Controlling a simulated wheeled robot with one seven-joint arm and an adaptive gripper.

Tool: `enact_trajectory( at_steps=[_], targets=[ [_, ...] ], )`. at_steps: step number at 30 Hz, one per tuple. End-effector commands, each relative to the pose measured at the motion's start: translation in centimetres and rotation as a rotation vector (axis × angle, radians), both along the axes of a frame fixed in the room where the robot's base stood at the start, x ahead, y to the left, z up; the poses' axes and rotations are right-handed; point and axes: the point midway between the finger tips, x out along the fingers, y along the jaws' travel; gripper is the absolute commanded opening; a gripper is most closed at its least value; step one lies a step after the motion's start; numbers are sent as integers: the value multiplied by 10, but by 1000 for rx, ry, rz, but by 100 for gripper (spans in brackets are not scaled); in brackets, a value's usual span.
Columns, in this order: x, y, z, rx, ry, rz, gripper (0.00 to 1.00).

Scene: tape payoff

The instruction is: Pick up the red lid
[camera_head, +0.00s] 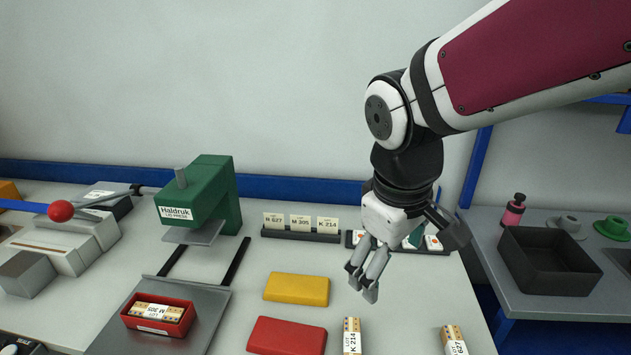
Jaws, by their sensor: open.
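The red lid (287,336) is a flat block with rounded edges lying on the light worktop near the bottom centre of the head view. Its lower edge comes close to the bottom of the frame. My gripper (415,265) is open and empty, up and to the right of the red lid and apart from it. Its fingers point down over the worktop. The yellow lid (297,289) lies just behind the red lid. A red box (136,323) holding a strip labelled M 305 sits on a grey plate to the left.
A green press (212,195) stands behind the grey plate (190,343). Label cards (300,222) stand in a rack at the back. A dark bin (548,262) is on the right bench.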

Motion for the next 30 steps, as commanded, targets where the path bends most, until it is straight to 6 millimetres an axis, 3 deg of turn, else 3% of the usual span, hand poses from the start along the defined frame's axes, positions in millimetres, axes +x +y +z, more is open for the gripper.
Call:
enact_trajectory(
  at_steps=[7,12,15,23,30],
  targets=[
    [32,83,-49,-22,114,346,88],
    [38,135,-83,-5,173,539,88],
    [37,155,-98,6,193,613,88],
    [36,171,-121,17,212,671,88],
    [35,171,-166,17,213,670,88]
  ],
)
